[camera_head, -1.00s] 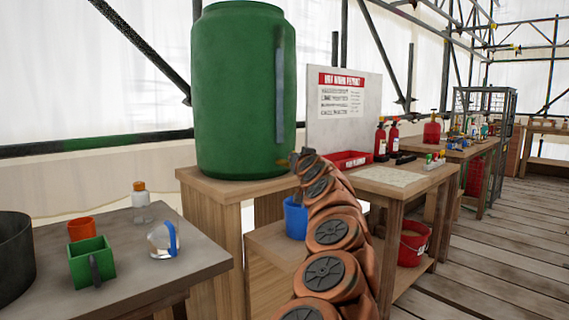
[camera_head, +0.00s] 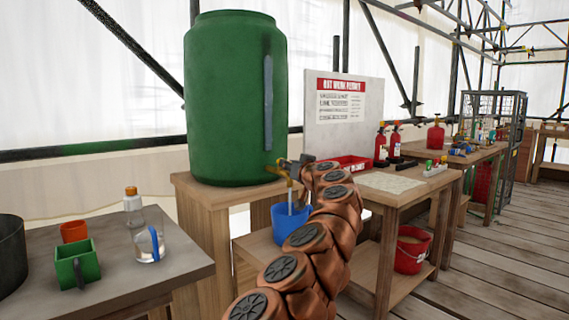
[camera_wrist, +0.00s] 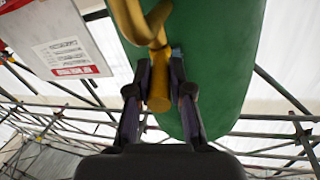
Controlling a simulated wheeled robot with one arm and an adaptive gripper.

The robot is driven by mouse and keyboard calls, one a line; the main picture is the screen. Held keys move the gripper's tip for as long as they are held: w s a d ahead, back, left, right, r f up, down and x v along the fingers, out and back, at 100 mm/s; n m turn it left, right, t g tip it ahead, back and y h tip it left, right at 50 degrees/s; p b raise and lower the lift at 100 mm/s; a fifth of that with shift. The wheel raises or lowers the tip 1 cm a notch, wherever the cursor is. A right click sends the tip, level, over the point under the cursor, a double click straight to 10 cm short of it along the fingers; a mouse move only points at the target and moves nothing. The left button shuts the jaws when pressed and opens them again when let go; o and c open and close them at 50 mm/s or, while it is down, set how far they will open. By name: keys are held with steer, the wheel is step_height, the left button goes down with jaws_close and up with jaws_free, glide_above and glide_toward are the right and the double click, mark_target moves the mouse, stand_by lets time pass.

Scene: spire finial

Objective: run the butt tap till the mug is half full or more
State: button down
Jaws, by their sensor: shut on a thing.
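The green butt (camera_head: 230,110) stands on a wooden stand, with its brass tap (camera_head: 281,172) low on its right side. In the wrist view, the tap's brass handle (camera_wrist: 158,92) is between the two dark fingers of my gripper (camera_wrist: 160,90). My gripper (camera_head: 296,170) is shut on the handle. A blue vessel (camera_head: 289,224) stands on the lower shelf below the tap, partly hidden by my arm. A thin pale streak, seemingly water, runs from the tap down to it. The level inside cannot be seen.
A grey table (camera_head: 130,268) at the left bears an orange cup (camera_head: 74,232), a green square mug (camera_head: 77,262), a clear blue-handled jug (camera_head: 149,245) and a bottle (camera_head: 132,208). A red bucket (camera_head: 411,250) and a bench with red extinguishers (camera_head: 381,143) are at the right.

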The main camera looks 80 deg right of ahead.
steer(key=shift+s+d+r+n+t+y+p, duration=0.1)
steer(key=shift+s+r+n+t+y+p, duration=0.05)
steer(key=shift+s+n+t+y+p, duration=0.2)
steer(key=shift+w+t, duration=0.1)
steer(key=shift+t, duration=0.25)
steer(key=c, duration=1.1)
jaws_free()
steer(key=shift+o, duration=0.2)
